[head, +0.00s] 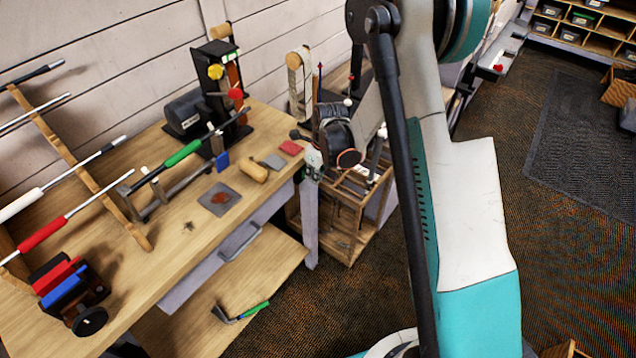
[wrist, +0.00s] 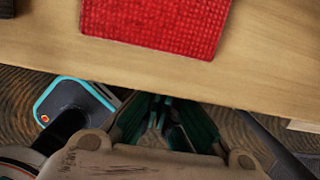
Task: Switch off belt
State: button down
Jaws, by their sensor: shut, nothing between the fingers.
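The belt machine (head: 215,98) stands at the back of the workbench, upright, with a black motor (head: 187,113) on its left. An orange-brown belt (head: 233,75) runs up its right side. A yellow knob (head: 215,71) and a red knob (head: 236,93) stick out of its front. I cannot tell from the picture whether the belt is running. My gripper (head: 312,162) is at the right end of the bench, apart from the machine. In the wrist view my gripper (wrist: 160,112) is shut and empty, below the bench edge in the picture.
A red pad (head: 291,148) lies near the bench's right end; it also shows in the wrist view (wrist: 155,22). A green-gripped club (head: 183,153) lies across supports in front of the machine. A wooden rack (head: 345,215) stands right of the bench (head: 165,250).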

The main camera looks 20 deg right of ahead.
jog(key=shift+w+r+p, duration=0.2)
jog(key=shift+r+p, duration=0.15)
jog(key=shift+r, duration=0.45)
jog(key=s+d+r+p, duration=0.2)
jog(key=s+d+r, duration=0.1)
jog(key=r, duration=0.7)
jog(key=shift+s+r+p, duration=0.2)
jog(key=shift+s+p, duration=0.1)
jog(key=shift+s, duration=0.35)
jog(key=shift+s, duration=0.1)
